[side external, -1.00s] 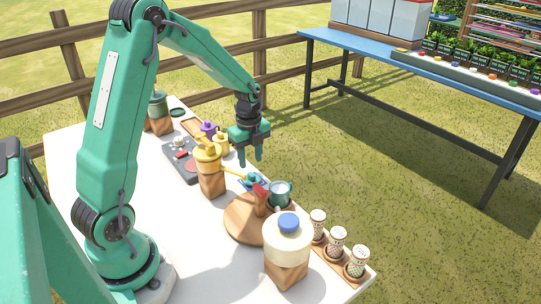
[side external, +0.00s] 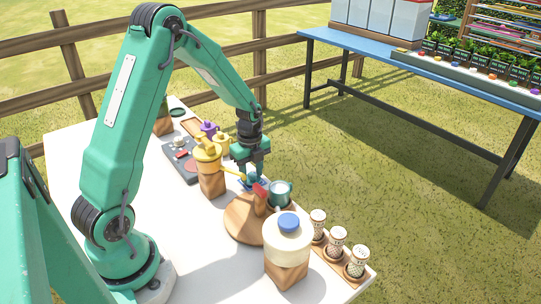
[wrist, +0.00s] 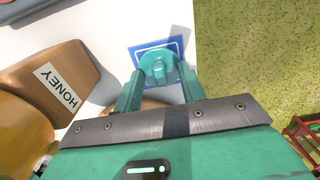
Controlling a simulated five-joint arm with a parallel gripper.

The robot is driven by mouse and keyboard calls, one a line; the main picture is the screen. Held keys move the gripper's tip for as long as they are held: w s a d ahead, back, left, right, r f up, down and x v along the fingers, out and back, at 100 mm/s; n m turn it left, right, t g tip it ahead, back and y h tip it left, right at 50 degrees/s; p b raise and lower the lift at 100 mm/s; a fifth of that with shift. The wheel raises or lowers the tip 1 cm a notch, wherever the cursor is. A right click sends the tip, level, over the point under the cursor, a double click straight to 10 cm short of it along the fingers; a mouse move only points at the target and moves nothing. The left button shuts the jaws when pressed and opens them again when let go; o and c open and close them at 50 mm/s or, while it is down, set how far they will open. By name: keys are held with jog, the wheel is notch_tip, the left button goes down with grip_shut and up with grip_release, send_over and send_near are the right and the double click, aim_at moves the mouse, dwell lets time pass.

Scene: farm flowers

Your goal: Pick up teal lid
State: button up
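The teal lid (wrist: 158,60) is round with a raised knob. In the wrist view it sits on a blue and white card (wrist: 176,46) on the table. My gripper (wrist: 159,78) is open, with one finger on each side of the lid and small gaps visible between. In the side view my gripper (side external: 251,172) points down just over the lid and mostly hides it.
A yellow watering can (side external: 208,155) on a wooden block stands left of my gripper, its spout reaching close. A red-tipped upright (side external: 261,190) on a round wooden board (side external: 243,222) and a cream jar (side external: 288,238) with a blue top stand nearer. A honey-labelled block (wrist: 62,82) is at left.

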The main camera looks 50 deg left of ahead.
aim_at(252, 174)
grip_shut()
jog(key=shift+r, duration=0.15)
dwell(0.4)
notch_tip(252, 174, up, 10)
dwell(0.6)
dwell(0.4)
jog(key=d+r, duration=0.2)
jog(key=d, duration=0.5)
jog(key=d+r, duration=0.2)
jog(key=d, duration=0.4)
jog(key=shift+s+d+r+n, duration=0.15)
jog(key=shift+d+r+n, duration=0.15)
jog(key=shift+d+r, duration=0.05)
